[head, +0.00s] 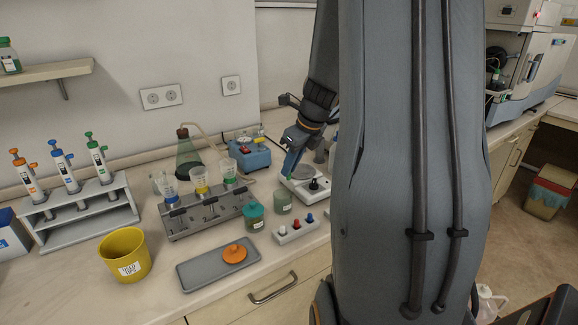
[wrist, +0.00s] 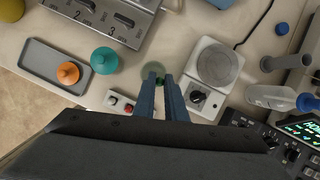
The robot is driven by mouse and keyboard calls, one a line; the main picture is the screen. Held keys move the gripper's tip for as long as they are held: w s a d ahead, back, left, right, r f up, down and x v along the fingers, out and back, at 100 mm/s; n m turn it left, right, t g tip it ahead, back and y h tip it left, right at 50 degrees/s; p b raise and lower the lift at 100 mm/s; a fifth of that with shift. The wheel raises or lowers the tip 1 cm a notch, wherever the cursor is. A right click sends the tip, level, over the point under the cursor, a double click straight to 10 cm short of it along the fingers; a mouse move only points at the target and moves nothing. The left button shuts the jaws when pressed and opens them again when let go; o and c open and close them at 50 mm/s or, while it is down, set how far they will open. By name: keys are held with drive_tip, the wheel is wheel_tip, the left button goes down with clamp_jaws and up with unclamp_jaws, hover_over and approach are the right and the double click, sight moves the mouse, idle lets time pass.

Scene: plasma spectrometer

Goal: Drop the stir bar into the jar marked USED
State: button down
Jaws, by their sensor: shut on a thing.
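My gripper (head: 290,170) hangs above the bench, between a pale green jar (head: 283,202) and the white stirrer plate (head: 306,186). In the wrist view its two blue fingers (wrist: 160,80) point at the pale green jar (wrist: 153,67), which they partly cover. The fingers are closed on a small dark thing at their tips, taken as the stir bar; it is mostly hidden. A teal-lidded jar (head: 253,216) stands just left of the pale jar and also shows in the wrist view (wrist: 104,60). The jar labels are too small to read.
A grey tray (head: 195,276) with an orange lid (head: 235,253) lies at the front. A small block with coloured knobs (head: 296,229) stands before the jars. A metal rack (head: 178,222) with funnels stands left, and a yellow bucket (head: 124,256) farther left. A bottle (wrist: 270,97) lies right of the stirrer.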

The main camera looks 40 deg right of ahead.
drive_tip(key=shift+f+b, duration=0.45)
drive_tip(key=shift+f, duration=0.15)
drive_tip(key=c, duration=1.7)
unclamp_jaws()
drive_tip(key=shift+r, duration=0.15)
drive_tip(key=v, duration=0.7)
drive_tip(key=shift+s+r+b, duration=0.25)
drive_tip(key=shift+r+b, duration=0.05)
drive_tip(key=shift+b, duration=0.1)
